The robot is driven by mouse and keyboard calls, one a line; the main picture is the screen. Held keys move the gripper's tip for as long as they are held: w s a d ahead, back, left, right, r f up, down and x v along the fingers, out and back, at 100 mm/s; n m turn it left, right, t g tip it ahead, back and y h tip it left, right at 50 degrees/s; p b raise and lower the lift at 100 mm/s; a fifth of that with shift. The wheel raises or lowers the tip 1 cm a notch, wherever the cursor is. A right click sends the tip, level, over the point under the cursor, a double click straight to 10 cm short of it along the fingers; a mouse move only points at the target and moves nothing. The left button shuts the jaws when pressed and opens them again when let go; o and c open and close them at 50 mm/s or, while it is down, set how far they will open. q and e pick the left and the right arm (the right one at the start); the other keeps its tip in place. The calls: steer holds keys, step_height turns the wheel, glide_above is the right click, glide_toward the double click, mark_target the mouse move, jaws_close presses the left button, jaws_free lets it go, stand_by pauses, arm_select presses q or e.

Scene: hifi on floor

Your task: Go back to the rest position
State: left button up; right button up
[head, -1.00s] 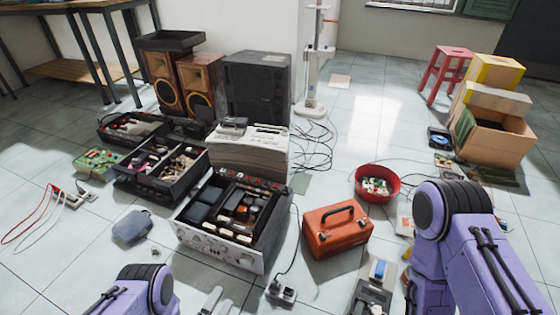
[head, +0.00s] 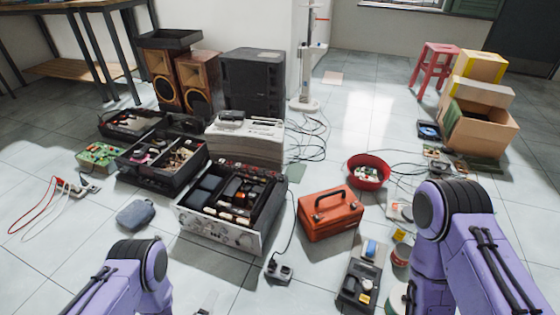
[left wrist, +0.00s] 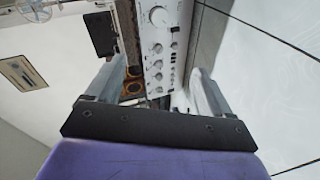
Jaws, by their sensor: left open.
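My left arm (head: 138,268) comes in at the bottom left of the head view. Only a small part of my left gripper (head: 207,303) shows at the bottom edge there. In the left wrist view my left gripper (left wrist: 160,92) is open, its two fingers apart with nothing held between them. Beyond the fingers is the silver front of the hi-fi unit (left wrist: 160,45) with its knobs. My right arm (head: 455,235) is at the right of the head view. The right gripper is outside the picture.
An opened hi-fi unit (head: 222,232) stands on the floor ahead, with a red toolbox (head: 330,222) right of it. A red bowl (head: 368,172), speakers (head: 201,85), cardboard boxes (head: 483,130) and loose cables lie around.

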arm_select(q)
steer(key=s+a+r+m+g+y, duration=0.3)
steer(key=s+a+g, duration=0.15)
steer(key=s, duration=0.35)
steer(key=s+a+r+m+g+y, duration=0.2)
steer(key=s+a+m+g+y, duration=0.15)
steer(key=s+g, duration=0.35)
steer(key=s+f+b, duration=0.4)
steer(key=f+b, duration=0.5)
steer(key=b, duration=0.1)
arm_select(e)
step_height(320, 180, down, 10)
steer(key=s, duration=0.1)
arm_select(q)
step_height(320, 180, up, 38)
steer(key=w+a+p, duration=0.1)
steer(key=p, duration=3.7)
steer(key=shift+w+n+t+p, duration=0.25)
steer(key=shift+n+t+p, duration=0.05)
steer(key=shift+n+t, duration=0.05)
arm_select(e)
step_height(320, 180, up, 39)
steer(key=w, duration=0.1)
steer(key=shift+f, duration=0.2)
arm_select(q)
steer(key=shift+s+r, duration=0.15)
arm_select(e)
steer(key=shift+w+a, duration=0.1)
